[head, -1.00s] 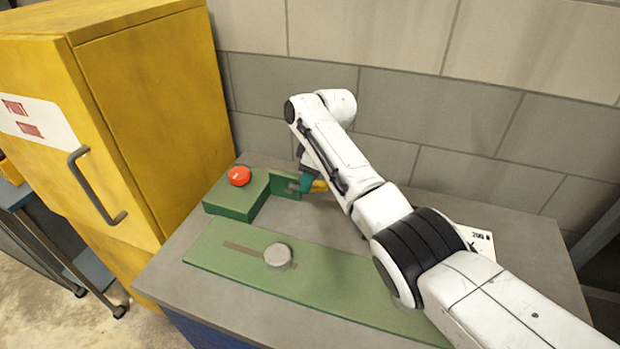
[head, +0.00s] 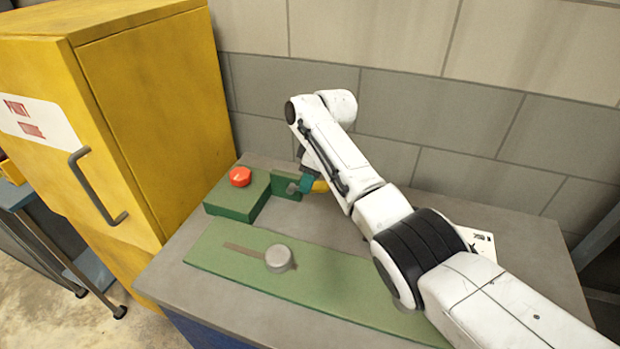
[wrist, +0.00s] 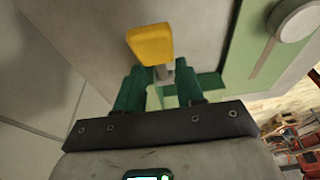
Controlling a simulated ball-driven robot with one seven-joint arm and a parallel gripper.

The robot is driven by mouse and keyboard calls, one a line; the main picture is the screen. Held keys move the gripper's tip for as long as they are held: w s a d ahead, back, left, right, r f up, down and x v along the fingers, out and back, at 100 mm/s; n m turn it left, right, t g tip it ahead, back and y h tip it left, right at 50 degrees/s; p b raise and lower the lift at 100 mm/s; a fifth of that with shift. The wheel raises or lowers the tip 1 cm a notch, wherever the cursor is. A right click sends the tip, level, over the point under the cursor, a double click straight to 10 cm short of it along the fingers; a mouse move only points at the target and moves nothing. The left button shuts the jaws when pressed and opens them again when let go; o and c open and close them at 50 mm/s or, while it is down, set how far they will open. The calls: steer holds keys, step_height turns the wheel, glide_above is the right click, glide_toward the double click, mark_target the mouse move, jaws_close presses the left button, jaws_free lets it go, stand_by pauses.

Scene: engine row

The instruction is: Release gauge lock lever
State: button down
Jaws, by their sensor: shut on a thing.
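The lock lever has a yellow grip (wrist: 150,44) on a short grey shaft (wrist: 165,73). My gripper (wrist: 160,76) has two teal fingers, one on each side of the shaft, and is shut on the lever just below the yellow grip. In the head view, the yellow grip (head: 320,187) shows partly behind my arm, beside a green bracket (head: 287,184). My gripper (head: 306,181) is there too, mostly hidden by my wrist. The exact contact of the fingers is hard to see.
A green box with a red button (head: 240,177) stands left of the bracket. A green plate (head: 225,262) with a slot and a round grey knob (head: 279,258) lies in front. A yellow cabinet (head: 160,130) stands at left; a block wall (head: 430,110) is close behind.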

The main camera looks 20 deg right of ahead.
mark_target(318, 185)
steer(key=shift+w+a+r, duration=0.15)
steer(key=shift+a, duration=0.2)
steer(key=c, duration=1.1)
jaws_free()
steer(key=shift+a, duration=0.1)
steer(key=shift+o, duration=0.9)
steer(key=shift+a, duration=0.1)
steer(key=shift+o, duration=1.2)
steer(key=shift+d+f, duration=0.2)
steer(key=shift+d, duration=0.1)
steer(key=shift+r, duration=0.1)
steer(key=b+v, duration=0.1)
steer(key=v, duration=0.9)
steer(key=shift+r, duration=0.3)
